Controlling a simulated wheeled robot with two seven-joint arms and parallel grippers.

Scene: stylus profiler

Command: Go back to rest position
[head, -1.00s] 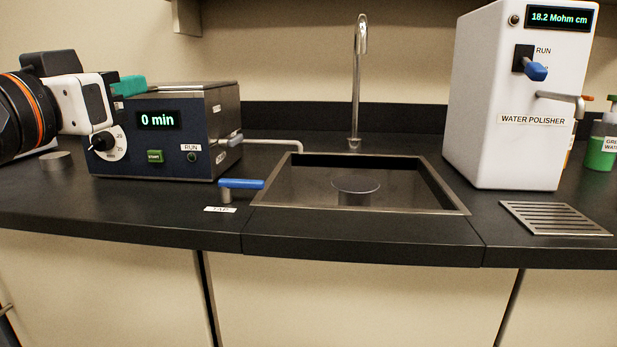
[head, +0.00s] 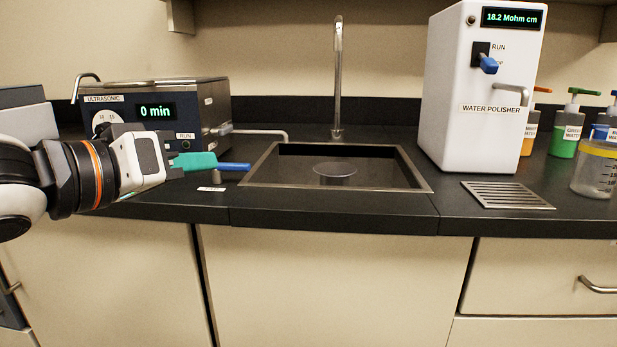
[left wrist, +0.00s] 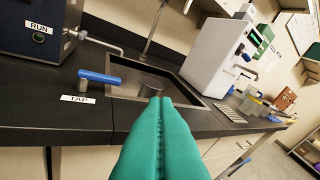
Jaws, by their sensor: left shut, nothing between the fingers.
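My left gripper (head: 193,163) comes in from the left in the head view, with teal fingers pointing right. Its fingers are shut with nothing between them, and they also show in the left wrist view (left wrist: 160,140). In the head view the fingers overlap the near side of the blue tap handle (head: 235,167), and I cannot tell the gap there. The blue handle stands clear of the fingers in the left wrist view (left wrist: 98,77). My right gripper is not in view.
The ultrasonic bath (head: 207,110), reading 0 min, stands behind my left arm. The sink (head: 259,180) is right of the gripper, with a tall faucet (head: 338,80). The white water polisher (head: 440,130), a drain grate (head: 507,195), bottles (head: 563,142) and a beaker (head: 592,178) stand further right.

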